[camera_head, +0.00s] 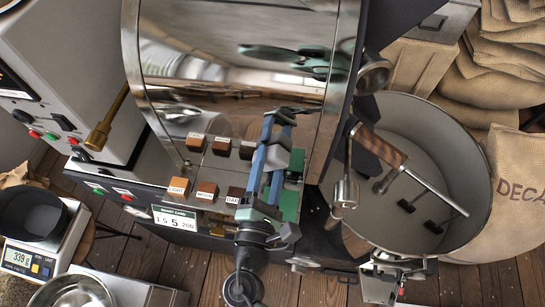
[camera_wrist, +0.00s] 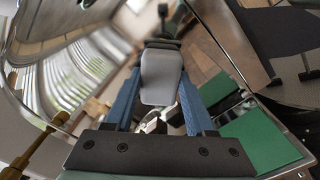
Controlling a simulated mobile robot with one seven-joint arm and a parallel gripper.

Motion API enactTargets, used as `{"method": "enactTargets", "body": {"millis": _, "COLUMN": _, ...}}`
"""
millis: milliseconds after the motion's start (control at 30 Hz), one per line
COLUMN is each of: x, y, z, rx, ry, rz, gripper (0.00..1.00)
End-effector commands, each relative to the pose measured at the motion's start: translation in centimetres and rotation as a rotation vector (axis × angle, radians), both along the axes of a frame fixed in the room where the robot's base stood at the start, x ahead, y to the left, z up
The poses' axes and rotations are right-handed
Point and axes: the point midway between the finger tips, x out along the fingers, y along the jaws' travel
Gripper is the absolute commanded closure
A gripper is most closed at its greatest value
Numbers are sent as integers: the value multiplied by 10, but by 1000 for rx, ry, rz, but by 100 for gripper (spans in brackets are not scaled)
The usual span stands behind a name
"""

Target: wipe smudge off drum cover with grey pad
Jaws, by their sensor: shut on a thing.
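My gripper (camera_head: 277,122) is in front of the lower right part of the shiny drum cover (camera_head: 190,60), its blue fingers pointing up at it. It is shut on the grey pad (camera_wrist: 161,76), which sits between the fingers in the wrist view. The pad also shows beside the fingertips in the head view (camera_head: 282,137). The curved drum cover fills the left of the wrist view (camera_wrist: 75,70) and mirrors its surroundings. I cannot tell from these frames whether the pad touches the cover. I cannot pick out the smudge among the reflections.
A shelf below the cover holds several labelled wooden blocks (camera_head: 207,190) and a green pad (camera_head: 290,203). A round cooling bin (camera_head: 475,160) with a wooden-handled tool stands at right. A brass handle (camera_head: 103,125) projects at left. A scale (camera_head: 38,262) with a black bowl is lower left.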

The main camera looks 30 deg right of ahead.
Motion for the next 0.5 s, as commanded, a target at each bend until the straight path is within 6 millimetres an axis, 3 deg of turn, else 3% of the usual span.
{"method": "enactTargets", "body": {"millis": 500, "x": 22, "y": 27, "z": 0, "rx": 1, "ry": -1, "rz": 4, "gripper": 90}}
